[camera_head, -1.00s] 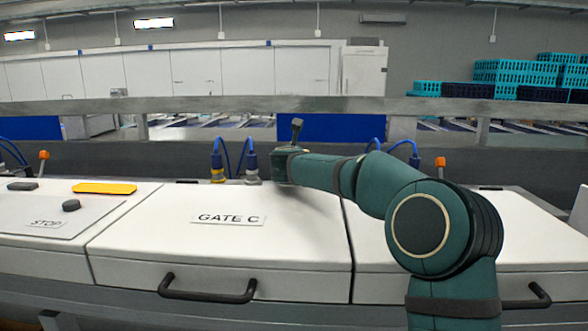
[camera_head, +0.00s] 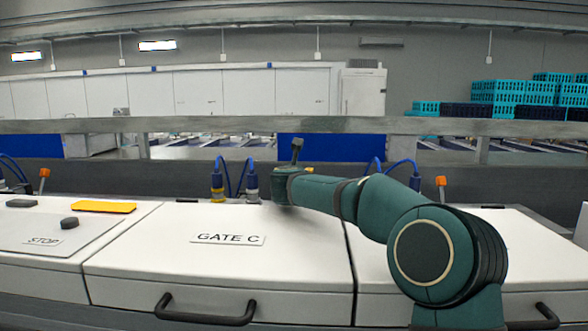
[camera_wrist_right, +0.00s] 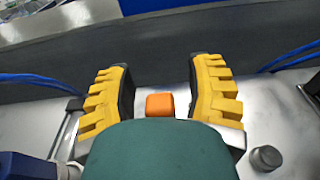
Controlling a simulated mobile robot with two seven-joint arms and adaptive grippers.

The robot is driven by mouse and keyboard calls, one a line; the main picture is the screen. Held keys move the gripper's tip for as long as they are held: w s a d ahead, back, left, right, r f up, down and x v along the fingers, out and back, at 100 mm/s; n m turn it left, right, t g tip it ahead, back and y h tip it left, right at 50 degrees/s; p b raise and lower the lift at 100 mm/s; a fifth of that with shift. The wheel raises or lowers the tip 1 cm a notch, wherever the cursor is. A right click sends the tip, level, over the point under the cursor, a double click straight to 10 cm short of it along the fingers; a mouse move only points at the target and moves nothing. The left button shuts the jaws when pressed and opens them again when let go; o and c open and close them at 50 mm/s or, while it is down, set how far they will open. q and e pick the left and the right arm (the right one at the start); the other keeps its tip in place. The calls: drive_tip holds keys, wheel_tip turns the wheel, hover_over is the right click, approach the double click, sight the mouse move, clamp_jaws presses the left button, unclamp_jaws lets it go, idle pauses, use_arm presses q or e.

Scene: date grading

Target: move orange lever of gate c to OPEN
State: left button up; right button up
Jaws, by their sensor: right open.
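The orange lever knob (camera_wrist_right: 160,104) shows in the right wrist view, between the two yellow fingers of my right gripper (camera_wrist_right: 162,80). The gripper is open, with a gap on each side of the knob. The lever's shaft and base are hidden behind my green wrist. In the head view, my right arm reaches over the white GATE C cover (camera_head: 150,255) to its back edge. A small orange bit (camera_head: 310,170) peeks out behind the wrist there; the fingers are hidden. The GATE C label (camera_head: 228,239) is readable. No OPEN mark is legible. My left gripper is out of view.
Two blue-cabled connectors (camera_head: 251,188) stand left of my wrist. Other orange levers stand at the far left (camera_head: 44,178) and at right (camera_head: 441,187). A grey rail (camera_head: 200,125) runs behind. The GATE C cover has a black front handle (camera_head: 205,312).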

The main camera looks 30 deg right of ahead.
wheel_tip(320, 180, up, 10)
idle(0.5)
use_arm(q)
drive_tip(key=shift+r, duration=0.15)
use_arm(e)
drive_tip(key=shift+a, duration=0.15)
